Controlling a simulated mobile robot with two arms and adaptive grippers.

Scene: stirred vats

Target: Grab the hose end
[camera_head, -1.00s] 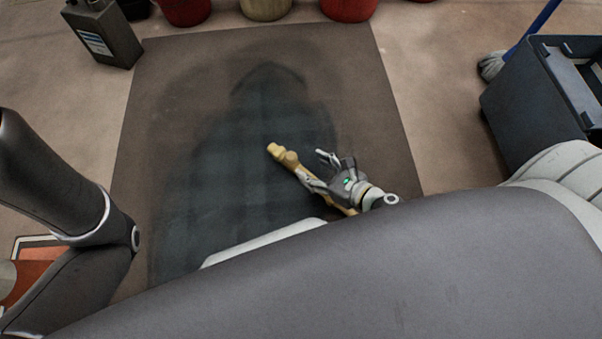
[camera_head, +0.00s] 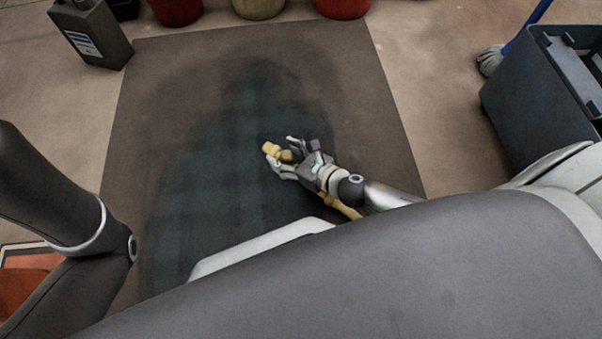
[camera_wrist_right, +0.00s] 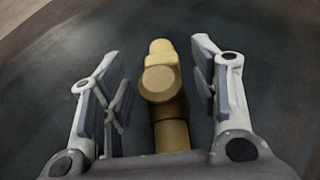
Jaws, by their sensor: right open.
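The yellow hose end (camera_head: 271,149) lies over the dark wet patch of the mat, with the hose (camera_head: 340,207) running back to the lower right under my right arm. My right gripper (camera_head: 282,155) is open, its fingers on both sides of the hose just behind the tip. In the right wrist view the hose end (camera_wrist_right: 161,75) stands between the open fingers of the gripper (camera_wrist_right: 157,75), with a gap on each side. My left gripper is not in view; only my left arm shows at the left.
The brown mat (camera_head: 350,70) is otherwise bare. A grey canister (camera_head: 92,35) stands at the upper left. Red pots (camera_head: 342,8) and a tan one (camera_head: 258,8) line the far edge. A dark bin (camera_head: 540,100) and a mop head (camera_head: 490,60) are at the right.

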